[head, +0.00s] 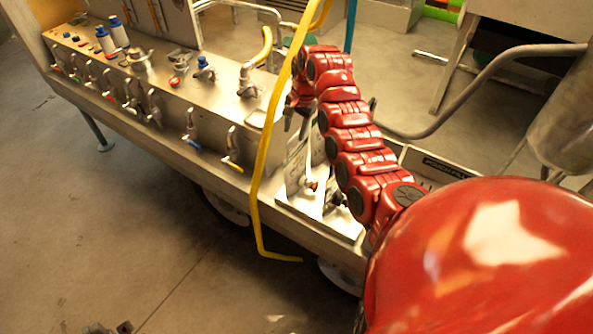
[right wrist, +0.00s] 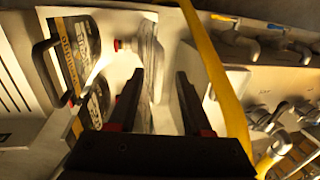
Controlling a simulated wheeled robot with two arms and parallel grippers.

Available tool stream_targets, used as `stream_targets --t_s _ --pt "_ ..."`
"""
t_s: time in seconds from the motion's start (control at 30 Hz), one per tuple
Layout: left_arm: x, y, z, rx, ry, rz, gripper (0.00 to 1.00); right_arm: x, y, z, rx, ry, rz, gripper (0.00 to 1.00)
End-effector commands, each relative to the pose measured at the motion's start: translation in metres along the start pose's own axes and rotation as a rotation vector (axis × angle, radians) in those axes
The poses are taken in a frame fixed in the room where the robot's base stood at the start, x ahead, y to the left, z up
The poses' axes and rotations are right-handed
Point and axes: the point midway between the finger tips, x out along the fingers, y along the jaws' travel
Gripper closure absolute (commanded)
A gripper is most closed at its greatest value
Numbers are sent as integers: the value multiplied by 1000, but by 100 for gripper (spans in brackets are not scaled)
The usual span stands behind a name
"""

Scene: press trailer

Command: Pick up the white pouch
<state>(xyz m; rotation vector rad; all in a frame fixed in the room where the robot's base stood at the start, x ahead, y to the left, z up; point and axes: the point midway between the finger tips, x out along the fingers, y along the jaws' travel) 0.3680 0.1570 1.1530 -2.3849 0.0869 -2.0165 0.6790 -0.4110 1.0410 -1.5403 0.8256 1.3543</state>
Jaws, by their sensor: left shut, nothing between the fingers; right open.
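A pale, narrow, upright thing, which may be the white pouch (right wrist: 149,62), shows ahead of my right gripper (right wrist: 159,75) in the right wrist view. It appears between and beyond the fingertips, with no contact visible. In the head view my right gripper (head: 296,124) hangs from the red arm above the recessed end of the metal trailer, its fingers apart and empty. I cannot pick out the pouch surely in the head view. My left gripper (head: 108,328) shows only as a small dark tip at the bottom left edge, shut and empty, far from the trailer end.
A yellow hose (head: 262,165) hangs close beside my right gripper and crosses the right wrist view (right wrist: 222,80). A black-handled case (right wrist: 72,50) stands left of the fingers.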

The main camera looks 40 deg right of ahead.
Motion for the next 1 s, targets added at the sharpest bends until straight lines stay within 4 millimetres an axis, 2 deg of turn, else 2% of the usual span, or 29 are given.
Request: stream_targets --t_s 0.03,0.17,0.4,0.67,0.77,0.93,0.97,1.0 --pt "11 0 -2 0 0 0 100 1 0 2 0 -3 1 50" --pt "25 -1 -4 0 0 0 100 19 1 4 0 -3 3 50" --pt "29 -1 -5 0 0 0 100 42 1 3 -1 1 0 50" --pt "28 -1 -5 0 0 0 100 45 1 3 -1 3 -3 50" --pt "28 -1 -5 0 0 0 100 45 1 3 -1 3 -3 65" --pt "28 -1 -5 0 0 0 100 45 1 3 -1 2 -2 95" --pt "28 -1 -5 0 0 0 100 45 1 3 -1 2 -2 100" --pt "28 -1 -5 0 0 0 100 45 1 3 -1 2 -2 100"
